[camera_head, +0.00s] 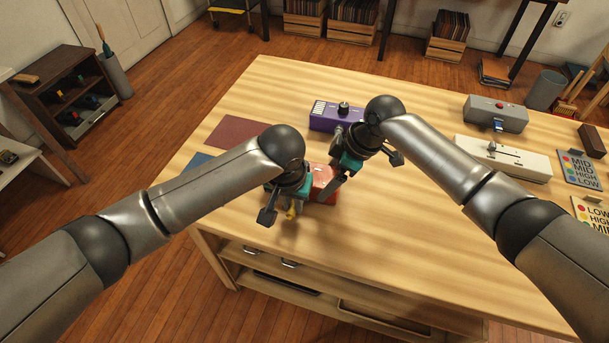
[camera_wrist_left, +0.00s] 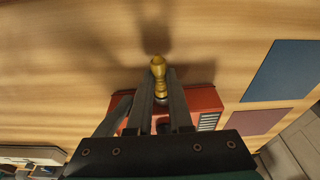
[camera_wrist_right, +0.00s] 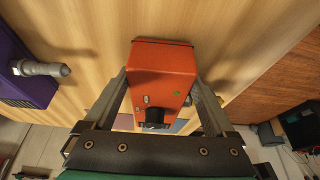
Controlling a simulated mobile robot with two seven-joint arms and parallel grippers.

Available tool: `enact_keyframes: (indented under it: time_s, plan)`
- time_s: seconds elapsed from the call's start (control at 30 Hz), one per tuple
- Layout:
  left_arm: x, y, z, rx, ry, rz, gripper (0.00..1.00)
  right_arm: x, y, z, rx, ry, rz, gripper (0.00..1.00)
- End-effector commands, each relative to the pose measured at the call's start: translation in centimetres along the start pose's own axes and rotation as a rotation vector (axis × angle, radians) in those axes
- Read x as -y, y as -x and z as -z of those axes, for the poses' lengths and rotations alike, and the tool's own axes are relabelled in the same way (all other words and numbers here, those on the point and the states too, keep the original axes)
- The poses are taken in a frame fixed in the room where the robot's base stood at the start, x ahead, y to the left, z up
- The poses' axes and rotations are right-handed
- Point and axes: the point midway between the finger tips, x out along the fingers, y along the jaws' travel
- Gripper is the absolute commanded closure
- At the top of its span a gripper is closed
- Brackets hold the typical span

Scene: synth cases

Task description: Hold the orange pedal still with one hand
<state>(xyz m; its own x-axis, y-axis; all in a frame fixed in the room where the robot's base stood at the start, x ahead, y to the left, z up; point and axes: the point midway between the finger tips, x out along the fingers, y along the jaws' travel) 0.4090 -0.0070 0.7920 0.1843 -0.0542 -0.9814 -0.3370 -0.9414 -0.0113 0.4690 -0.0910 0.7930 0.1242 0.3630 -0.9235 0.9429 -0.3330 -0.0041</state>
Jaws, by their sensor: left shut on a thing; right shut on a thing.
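The orange pedal (camera_head: 323,176) lies on the wooden table (camera_head: 420,240), partly hidden behind my grippers in the head view. In the right wrist view the pedal (camera_wrist_right: 165,78) sits between the fingers of my right gripper (camera_wrist_right: 162,84), one on each side; the gripper is shut on it. My left gripper (camera_head: 286,203) is beside the pedal, at its left in the head view. In the left wrist view its fingers are shut on a brass plug (camera_wrist_left: 158,66), just beside the pedal's red-orange body (camera_wrist_left: 206,100). I cannot tell whether the plug is seated in the pedal.
A purple pedal (camera_head: 326,116) with a dark knob stands just behind my right gripper. A burgundy mat (camera_head: 237,133) and a blue mat (camera_head: 196,161) lie at the left. A grey box (camera_head: 496,113), a white device (camera_head: 505,160) and lettered cards are at the right. The table's front is clear.

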Motion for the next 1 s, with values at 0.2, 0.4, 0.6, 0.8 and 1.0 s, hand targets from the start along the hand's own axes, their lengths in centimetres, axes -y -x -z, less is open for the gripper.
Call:
enact_keyframes:
  time_s: [0.2,0.4,0.6,0.8,1.0]
  plan:
    - [0.0,0.0,-1.0,0.010,-0.002,0.000,1.00,-0.3,0.2,0.0,-0.001,-0.004,-0.010,0.77]
    - [-0.1,0.1,-1.5,0.007,-0.001,0.000,1.00,-0.3,0.1,0.0,-0.001,-0.004,-0.008,0.77]
    - [0.0,0.2,-2.1,0.006,0.000,0.000,1.00,-0.3,0.1,0.0,-0.001,-0.003,-0.007,0.77]
    - [0.0,0.3,-2.7,0.006,-0.001,0.000,1.00,-0.2,0.1,0.0,-0.002,-0.003,-0.007,0.77]
    - [0.0,0.5,-3.3,0.007,-0.001,0.000,1.00,-0.2,0.1,0.0,-0.002,-0.003,-0.007,0.77]
